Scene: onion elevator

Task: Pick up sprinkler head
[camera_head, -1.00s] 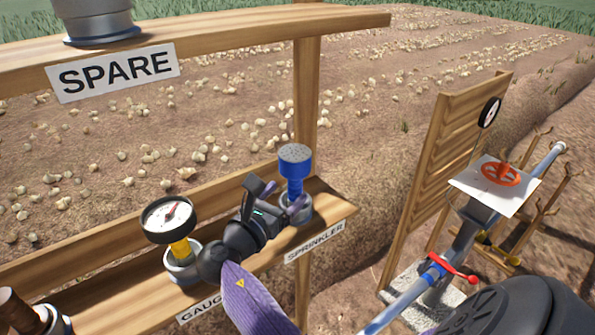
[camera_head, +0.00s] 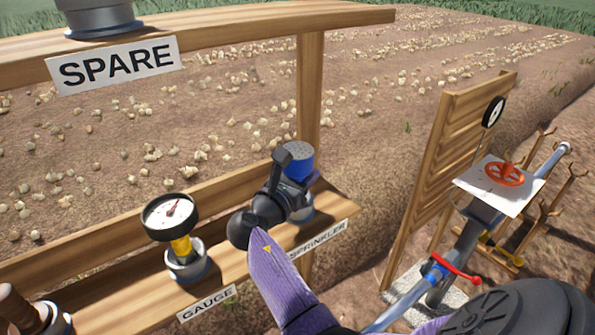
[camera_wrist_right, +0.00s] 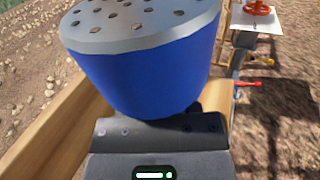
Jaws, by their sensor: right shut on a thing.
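The sprinkler head (camera_head: 300,163) is blue with a grey perforated top. It stands upright at the SPRINKLER place on the wooden shelf. Its cup (camera_head: 306,214) shows partly below my gripper. My right gripper (camera_head: 297,174) is shut on the sprinkler head, with its fingers on either side below the top. In the right wrist view the sprinkler head (camera_wrist_right: 145,70) fills the upper middle, in front of my gripper, and hides the fingertips. Whether its stem still sits in the cup is hidden. My left gripper is not in view.
A pressure gauge (camera_head: 170,217) stands in its cup left of my right gripper. A wooden post (camera_head: 309,90) rises close behind the sprinkler head. The SPARE shelf (camera_head: 240,30) is above left. A pipe with a red lever (camera_head: 455,270) and a wooden panel (camera_head: 450,150) stand at right.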

